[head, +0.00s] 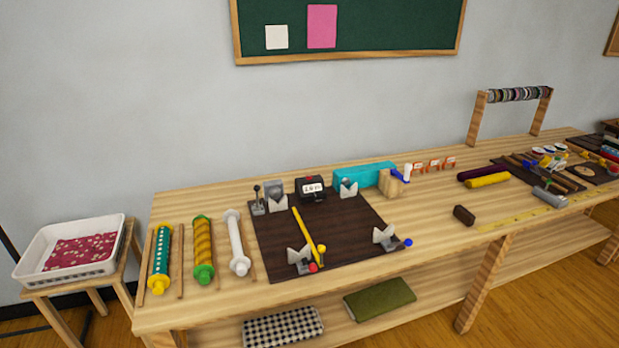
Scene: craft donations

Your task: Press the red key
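A small red round piece (313,267) sits at the front edge of the dark brown board (350,228) on the workbench, beside a grey V-shaped holder (299,258). It may be the red key, but it is too small to tell. A black device with a white display (312,188) stands at the back of the board. Any keys on it are too small to make out. My gripper is not in view, and nothing touches the red piece.
A blue knob (408,242) is at the front right. The bench between board and brown block (464,215) is clear.

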